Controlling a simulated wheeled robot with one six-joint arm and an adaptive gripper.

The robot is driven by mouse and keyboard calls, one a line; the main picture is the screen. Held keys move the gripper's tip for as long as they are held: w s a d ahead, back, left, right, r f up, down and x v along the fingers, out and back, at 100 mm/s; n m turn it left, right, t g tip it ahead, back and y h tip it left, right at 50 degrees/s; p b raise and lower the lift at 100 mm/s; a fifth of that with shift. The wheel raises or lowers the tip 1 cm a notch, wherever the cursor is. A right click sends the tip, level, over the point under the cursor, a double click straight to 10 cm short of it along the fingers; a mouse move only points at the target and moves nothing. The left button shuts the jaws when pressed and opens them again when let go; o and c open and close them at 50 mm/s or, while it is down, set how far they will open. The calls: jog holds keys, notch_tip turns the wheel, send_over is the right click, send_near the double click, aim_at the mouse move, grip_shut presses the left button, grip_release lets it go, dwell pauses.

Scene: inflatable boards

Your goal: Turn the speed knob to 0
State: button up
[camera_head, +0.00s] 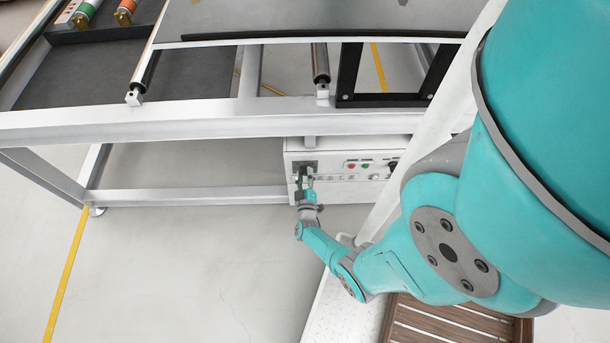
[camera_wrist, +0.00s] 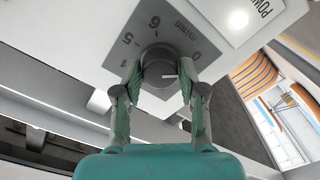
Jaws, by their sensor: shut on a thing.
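The speed knob (camera_wrist: 158,66) is a dark round knob on a grey dial plate (camera_wrist: 118,57). The plate shows numbers including 5, 6 and 0, with "m/min". The knob's white mark points right in the wrist view, toward the side with the 0 and slightly below that numeral. My gripper (camera_wrist: 160,85) is shut on the knob, one finger on each side. In the head view my gripper (camera_head: 307,177) is at the left end of the white control box (camera_head: 330,190) and covers most of the knob.
A red button (camera_head: 351,166), a green button (camera_head: 366,165) and a dark knob (camera_head: 391,166) sit to the right on the box. The metal conveyor frame (camera_head: 200,123) runs above it. The floor left of my arm is clear. A slatted wooden pallet (camera_head: 440,325) lies at the bottom right.

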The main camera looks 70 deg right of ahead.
jog(key=shift+n, duration=0.5)
jog(key=o, duration=1.2)
jog(key=shift+c, duration=0.2)
jog(key=v, duration=1.2)
jog(key=shift+w, duration=0.1)
